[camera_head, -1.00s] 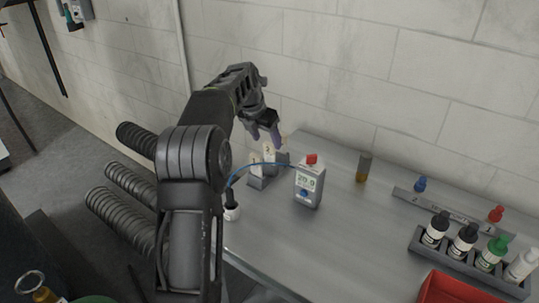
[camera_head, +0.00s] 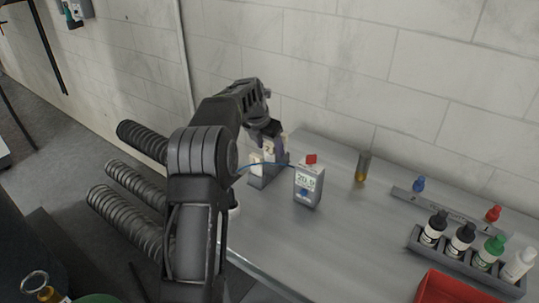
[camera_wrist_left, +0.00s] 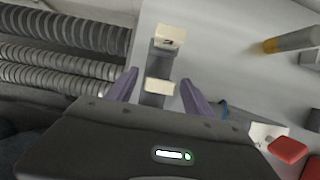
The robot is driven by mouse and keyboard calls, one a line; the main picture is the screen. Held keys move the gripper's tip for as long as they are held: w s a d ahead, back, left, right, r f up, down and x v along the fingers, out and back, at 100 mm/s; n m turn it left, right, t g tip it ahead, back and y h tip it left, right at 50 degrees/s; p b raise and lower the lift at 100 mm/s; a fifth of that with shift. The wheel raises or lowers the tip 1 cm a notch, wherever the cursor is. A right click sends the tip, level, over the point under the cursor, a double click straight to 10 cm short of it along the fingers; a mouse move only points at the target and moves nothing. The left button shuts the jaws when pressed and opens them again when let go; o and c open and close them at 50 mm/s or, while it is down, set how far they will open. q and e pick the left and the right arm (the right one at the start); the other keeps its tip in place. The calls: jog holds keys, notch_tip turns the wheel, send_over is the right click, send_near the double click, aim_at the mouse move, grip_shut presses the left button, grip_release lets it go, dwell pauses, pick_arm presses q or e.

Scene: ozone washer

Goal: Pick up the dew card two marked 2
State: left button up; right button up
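Dew card two (camera_head: 268,149), a pale card marked 2, stands upright in a grey holder (camera_head: 262,181) at the table's left end. A second pale card (camera_head: 256,166) stands in front of it. In the left wrist view the marked card (camera_wrist_left: 170,37) is beyond the fingertips, and the nearer pale card (camera_wrist_left: 159,87) shows between the fingers. My left gripper (camera_head: 274,142) is at card two, partly covering it in the head view. In the wrist view, the left gripper (camera_wrist_left: 160,80) has its purple fingers spread, with nothing clamped. Contact cannot be told. My right gripper is not in view.
A meter (camera_head: 308,184) with a red top and blue cable stands right of the holder. A vial (camera_head: 362,167) stands farther right. A bottle rack (camera_head: 460,263) and red tray (camera_head: 450,288) are at the right. The wall is close behind. Mid-table is clear.

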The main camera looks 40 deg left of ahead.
pick_arm(q)
grip_shut()
dwell(0.4)
jog(key=shift+r, duration=0.1)
notch_tip(320, 180, up, 10)
jog(key=shift+f, duration=0.1)
dwell(0.5)
dwell(0.4)
